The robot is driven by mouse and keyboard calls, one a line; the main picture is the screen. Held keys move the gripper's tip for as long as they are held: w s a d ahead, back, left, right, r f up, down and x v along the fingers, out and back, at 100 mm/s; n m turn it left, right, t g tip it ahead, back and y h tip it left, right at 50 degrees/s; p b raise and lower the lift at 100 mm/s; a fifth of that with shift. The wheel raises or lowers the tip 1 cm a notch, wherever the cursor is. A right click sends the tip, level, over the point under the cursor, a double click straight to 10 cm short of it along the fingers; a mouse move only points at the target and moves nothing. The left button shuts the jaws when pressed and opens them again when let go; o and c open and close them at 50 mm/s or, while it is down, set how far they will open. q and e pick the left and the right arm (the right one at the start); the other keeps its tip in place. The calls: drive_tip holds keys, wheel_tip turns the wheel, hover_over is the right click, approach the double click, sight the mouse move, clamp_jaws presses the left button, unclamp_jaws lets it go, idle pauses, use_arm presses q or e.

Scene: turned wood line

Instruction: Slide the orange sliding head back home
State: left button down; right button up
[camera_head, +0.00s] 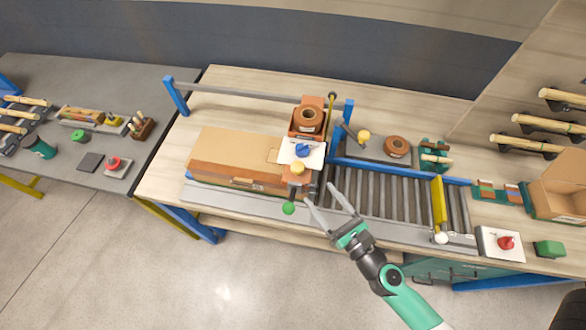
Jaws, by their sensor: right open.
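The orange sliding head (297,178) stands at the right end of the carton, near the right post of the blue frame. It carries a roll of brown tape, a white plate with a blue knob (302,150), and a yellow knob. A green ball handle (288,208) sticks out at its front, low down. My right gripper (320,192) is open and empty, just right of the green ball and in front of the rollers. Its fingers point up and left toward the head; I see no clear contact. My left gripper is not in view.
The long brown carton (225,150) lies left of the head under the grey rail (255,92). The roller conveyor (385,195) with a yellow bar (438,203) lies to the right. A red button box (503,243) and a green block (548,248) stand at the front right.

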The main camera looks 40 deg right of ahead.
sight(302, 172)
drive_tip(key=p+x, duration=0.1)
drive_tip(key=x, duration=1)
drive_tip(key=shift+w+r+p, duration=0.1)
drive_tip(key=shift+w+p, duration=0.1)
drive_tip(key=shift+p, duration=0.2)
clamp_jaws()
idle(0.7)
